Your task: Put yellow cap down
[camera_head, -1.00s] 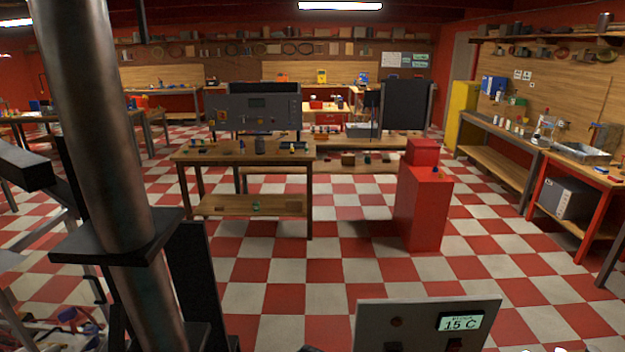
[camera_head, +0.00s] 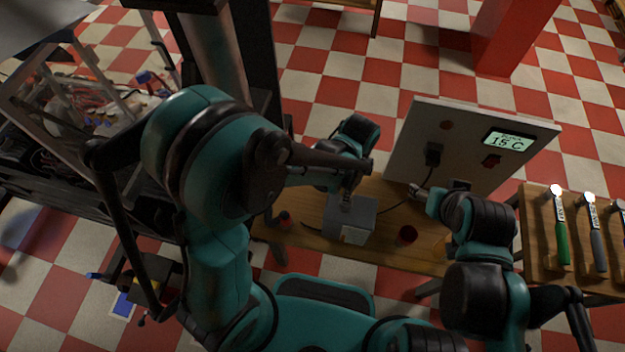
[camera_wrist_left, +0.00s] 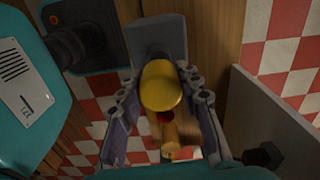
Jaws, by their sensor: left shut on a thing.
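The yellow cap (camera_wrist_left: 163,86) shows in the left wrist view between the two grey fingers of my left gripper (camera_wrist_left: 160,110), which is shut on it. In the head view my left gripper (camera_head: 346,196) is over the wooden bench (camera_head: 385,253), by a grey box (camera_head: 352,222). I cannot make out the cap in the head view. The box also shows in the left wrist view (camera_wrist_left: 160,30), beyond the cap. My right gripper (camera_head: 417,191) is over the bench's right part, close to the panel; whether it is open is too small to tell.
A grey panel (camera_head: 460,140) with a "15 C" display stands behind the bench, and a black cable runs from it. Several hammers (camera_head: 560,230) lie on a table at right. A cluttered dark rack (camera_head: 90,130) is at left.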

